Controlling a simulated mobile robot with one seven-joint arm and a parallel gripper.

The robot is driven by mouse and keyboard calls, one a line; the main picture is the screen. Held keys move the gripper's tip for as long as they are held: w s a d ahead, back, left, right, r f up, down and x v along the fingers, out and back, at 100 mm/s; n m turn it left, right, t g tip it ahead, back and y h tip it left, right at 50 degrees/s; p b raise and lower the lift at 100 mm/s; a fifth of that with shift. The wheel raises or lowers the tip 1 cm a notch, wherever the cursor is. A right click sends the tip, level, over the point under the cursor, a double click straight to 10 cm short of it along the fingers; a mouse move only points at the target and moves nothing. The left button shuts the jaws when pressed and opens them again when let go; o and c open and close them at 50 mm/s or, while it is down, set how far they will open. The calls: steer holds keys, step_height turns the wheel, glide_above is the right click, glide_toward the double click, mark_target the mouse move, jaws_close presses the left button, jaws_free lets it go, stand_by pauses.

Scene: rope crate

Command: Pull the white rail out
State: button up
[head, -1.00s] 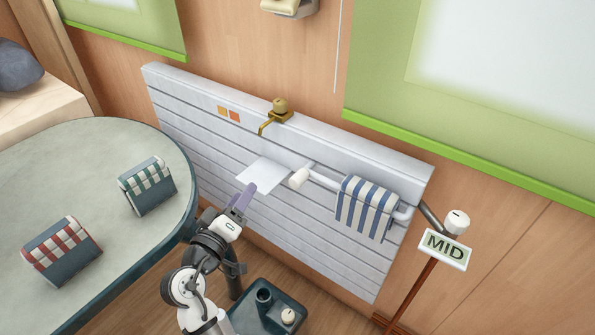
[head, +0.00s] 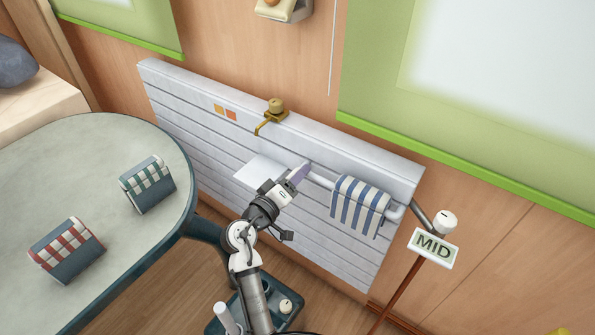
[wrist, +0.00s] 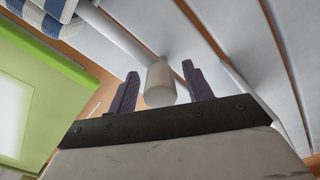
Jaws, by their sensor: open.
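The white rail (head: 320,181) runs along the front of the light grey radiator (head: 190,97), with a blue-and-white striped towel (head: 358,206) hanging over its right part. My gripper (head: 302,172) is at the rail's left end and hides its end knob in the head view. In the wrist view the white knob (wrist: 160,86) shows between the two purple fingers of my open gripper (wrist: 160,72). The fingers stand on either side of it, with gaps visible. The rail (wrist: 115,38) stretches away behind the knob toward the towel (wrist: 48,12).
A small white shelf (head: 262,170) juts from the radiator just left of my gripper. A brass tap-like fitting (head: 272,114) sits on its top edge. A "MID" sign (head: 433,248) stands at the right. A rounded table (head: 110,135) with two striped-top boxes is at the left.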

steer(key=shift+w+d, duration=0.35)
steer(key=shift+w, duration=0.05)
